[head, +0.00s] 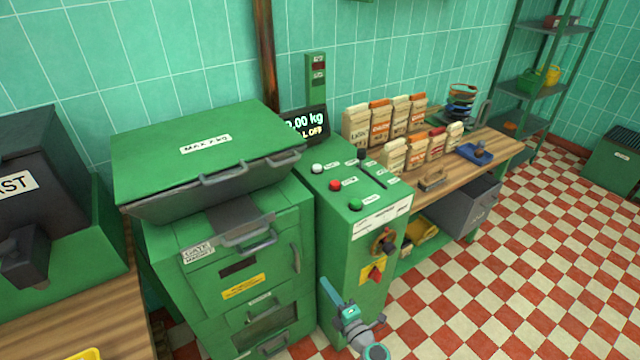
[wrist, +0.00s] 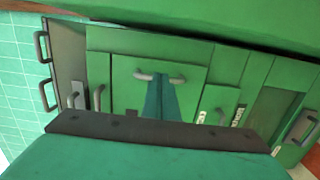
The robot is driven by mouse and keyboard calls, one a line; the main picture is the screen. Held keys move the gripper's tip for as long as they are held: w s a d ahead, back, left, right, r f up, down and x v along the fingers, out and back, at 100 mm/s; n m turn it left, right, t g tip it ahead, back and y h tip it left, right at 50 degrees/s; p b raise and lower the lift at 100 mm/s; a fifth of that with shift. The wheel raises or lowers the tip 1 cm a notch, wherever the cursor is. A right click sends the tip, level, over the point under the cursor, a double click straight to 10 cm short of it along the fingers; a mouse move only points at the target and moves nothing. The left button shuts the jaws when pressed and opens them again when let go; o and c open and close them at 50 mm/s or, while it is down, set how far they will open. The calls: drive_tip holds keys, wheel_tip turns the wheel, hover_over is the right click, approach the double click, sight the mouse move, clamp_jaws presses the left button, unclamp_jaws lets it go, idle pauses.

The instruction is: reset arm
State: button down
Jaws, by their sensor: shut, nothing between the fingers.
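My gripper (head: 326,284) shows at the lower middle of the head view, in front of the green control cabinet (head: 335,240). Its teal fingers are together with nothing between them. In the wrist view my gripper (wrist: 163,82) points at a green cabinet front with grey handles. The fingertips overlap a horizontal grey handle (wrist: 178,79) in that picture; I cannot tell whether they touch it. Most of my arm is outside the head view.
A green machine (head: 225,230) with a sloped lid and several handles stands left of my gripper. The control cabinet carries buttons, a knob and a display (head: 305,125). A wooden bench (head: 490,150) with paper bags stands to the right. Checkered floor (head: 480,290) is open at lower right.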

drive_tip(key=shift+a, duration=0.1)
drive_tip(key=s+a+r+m+t+h, duration=0.2)
drive_tip(key=s+a+m, duration=0.25)
drive_tip(key=s, duration=0.55)
drive_tip(key=s+a+r+m+t+h, duration=0.1)
drive_tip(key=s+a+m+t+h, duration=0.15)
drive_tip(key=s+m, duration=0.5)
drive_tip(key=s+d+r+m+g+h, duration=0.1)
drive_tip(key=s+r+m, duration=0.2)
drive_tip(key=s, duration=0.6)
drive_tip(key=s+d+r+m+g+h, duration=0.2)
drive_tip(key=s+r+m, duration=0.1)
drive_tip(key=s, duration=0.7)
drive_tip(key=s+d+r+m+g+h, duration=0.1)
drive_tip(key=s+m, duration=0.4)
drive_tip(key=s, duration=0.5)
wheel_tip(320, 180, up, 2)
drive_tip(key=shift+d+r+m+g, duration=0.25)
drive_tip(key=shift+d+m+g, duration=0.05)
drive_tip(key=shift+g, duration=0.25)
drive_tip(key=shift+s+h, duration=0.1)
drive_tip(key=shift+h, duration=0.15)
